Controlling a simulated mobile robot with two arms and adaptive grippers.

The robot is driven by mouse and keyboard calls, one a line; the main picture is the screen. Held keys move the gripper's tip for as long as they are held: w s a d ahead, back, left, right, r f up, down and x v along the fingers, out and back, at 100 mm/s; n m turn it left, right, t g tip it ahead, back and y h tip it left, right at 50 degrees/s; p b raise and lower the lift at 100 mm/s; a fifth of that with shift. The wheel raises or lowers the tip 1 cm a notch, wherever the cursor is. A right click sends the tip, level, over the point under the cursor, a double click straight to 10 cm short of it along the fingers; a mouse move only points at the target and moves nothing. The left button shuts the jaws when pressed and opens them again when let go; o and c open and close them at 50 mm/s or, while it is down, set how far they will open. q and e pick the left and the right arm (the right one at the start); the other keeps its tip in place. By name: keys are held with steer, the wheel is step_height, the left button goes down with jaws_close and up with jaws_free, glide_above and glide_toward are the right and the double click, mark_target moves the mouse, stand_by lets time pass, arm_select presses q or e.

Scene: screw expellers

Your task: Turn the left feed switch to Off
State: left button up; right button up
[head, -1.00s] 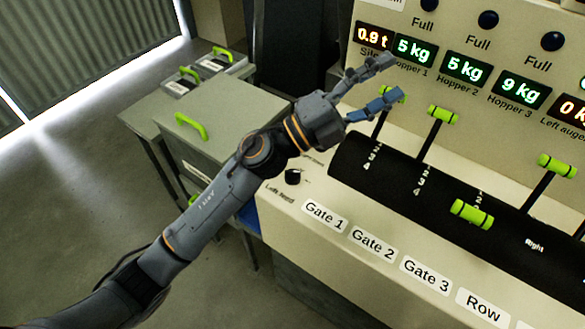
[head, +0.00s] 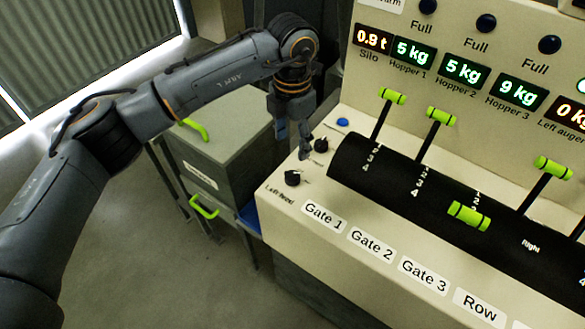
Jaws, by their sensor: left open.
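The left feed switch (head: 292,178) is a black rotary knob on the cream console's left end, with a "Left feed" label in front of it. Its exact pointer setting is too small to read. My left gripper (head: 294,146) points down, open and empty, just behind and above this knob. It appears apart from the knob. A second black knob (head: 321,145) sits close to the right of the fingers. My right gripper is not in view.
A blue button (head: 342,122) lies behind the second knob. Green-handled gate levers (head: 391,96) rise from a black drum (head: 400,185) to the right. Displays line the upright panel behind. A grey cabinet (head: 215,165) with green handles stands left of the console.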

mark_target(293, 173)
arm_select(q)
step_height(293, 173, down, 11)
steer(key=shift+p, duration=1.25)
steer(key=c, duration=1.2)
